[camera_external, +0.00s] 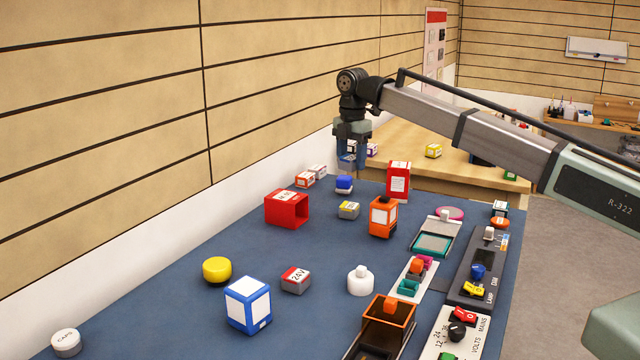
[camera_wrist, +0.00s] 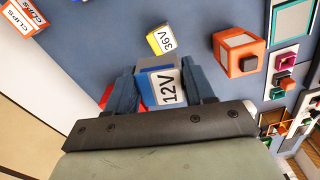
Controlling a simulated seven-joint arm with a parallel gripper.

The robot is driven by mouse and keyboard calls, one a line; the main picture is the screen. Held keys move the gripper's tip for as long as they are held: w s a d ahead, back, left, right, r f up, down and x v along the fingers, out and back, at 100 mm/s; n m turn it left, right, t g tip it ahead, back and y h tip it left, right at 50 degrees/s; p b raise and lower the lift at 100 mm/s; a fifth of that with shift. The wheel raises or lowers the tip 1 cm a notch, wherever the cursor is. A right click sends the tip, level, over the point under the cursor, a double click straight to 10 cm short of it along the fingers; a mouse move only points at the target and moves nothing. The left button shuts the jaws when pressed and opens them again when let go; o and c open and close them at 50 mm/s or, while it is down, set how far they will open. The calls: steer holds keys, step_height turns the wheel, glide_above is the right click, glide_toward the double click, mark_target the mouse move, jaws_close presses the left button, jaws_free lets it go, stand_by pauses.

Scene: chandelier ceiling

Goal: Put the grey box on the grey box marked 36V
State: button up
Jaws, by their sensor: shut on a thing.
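My gripper (camera_external: 348,165) is raised above the blue table in the external view. In the wrist view its blue fingers (camera_wrist: 163,92) are shut on a grey box with a blue band and a white label reading 12V (camera_wrist: 168,86).
A grey 24V box (camera_external: 296,280) lies nearer. Control panels (camera_external: 478,270) line the right edge.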

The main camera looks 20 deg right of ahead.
mark_target(350, 204)
steer(key=shift+s+n, duration=0.1)
steer(key=shift+n, duration=0.9)
steer(key=shift+f, duration=5)
steer(key=shift+f, duration=0.1)
steer(key=o, duration=1)
steer(key=shift+o, duration=0.2)
step_height(350, 204, up, 12)
steer(key=shift+r, duration=0.15)
